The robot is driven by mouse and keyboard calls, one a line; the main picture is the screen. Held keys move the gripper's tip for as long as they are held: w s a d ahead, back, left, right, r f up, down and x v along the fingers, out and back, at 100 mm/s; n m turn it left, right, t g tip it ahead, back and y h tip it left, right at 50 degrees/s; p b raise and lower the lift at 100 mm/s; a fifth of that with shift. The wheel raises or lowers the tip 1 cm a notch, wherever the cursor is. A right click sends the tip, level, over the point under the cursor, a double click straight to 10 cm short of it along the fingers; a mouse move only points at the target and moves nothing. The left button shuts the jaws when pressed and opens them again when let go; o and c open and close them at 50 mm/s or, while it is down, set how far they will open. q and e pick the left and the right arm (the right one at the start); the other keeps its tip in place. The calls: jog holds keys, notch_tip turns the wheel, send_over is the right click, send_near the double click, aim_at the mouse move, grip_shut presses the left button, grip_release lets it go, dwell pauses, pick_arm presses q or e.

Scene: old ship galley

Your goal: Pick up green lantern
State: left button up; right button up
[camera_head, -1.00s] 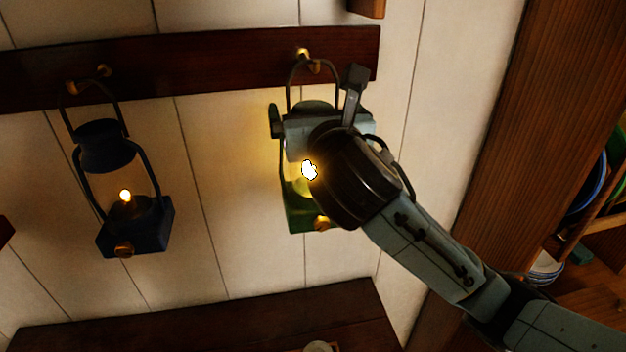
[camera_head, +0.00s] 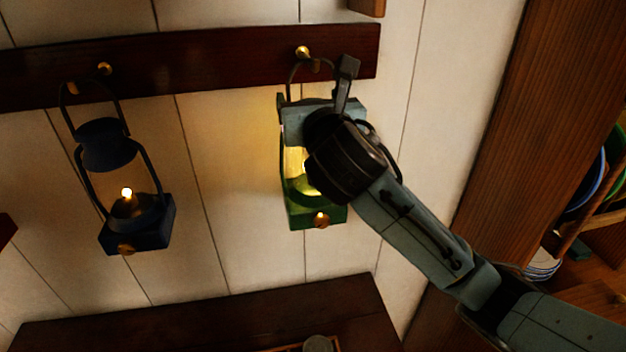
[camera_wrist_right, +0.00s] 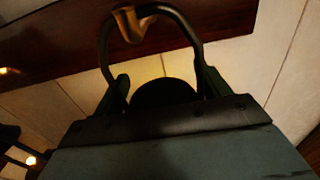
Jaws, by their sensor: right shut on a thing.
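The green lantern (camera_head: 318,217) hangs by its dark wire handle at a brass hook (camera_head: 303,52) on the dark wall rail, and its flame is lit. My right gripper (camera_head: 292,112) is shut on the lantern at its upper part, below the handle. The gripper and wrist hide much of the lantern's top and right side. In the right wrist view the handle (camera_wrist_right: 196,45) loops up to the brass hook (camera_wrist_right: 132,22), in front of the rail. The lantern's dark round top (camera_wrist_right: 163,92) shows just beyond the gripper body. My left gripper is not in view.
A dark blue lit lantern (camera_head: 137,236) hangs from another hook to the left. The wooden rail (camera_head: 200,60) runs along the white plank wall. A dark wooden surface (camera_head: 200,318) lies below. A wooden post (camera_head: 485,120) and shelves with dishes stand at the right.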

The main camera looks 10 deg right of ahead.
jog(key=c, duration=0.7)
jog(key=shift+r, duration=0.15)
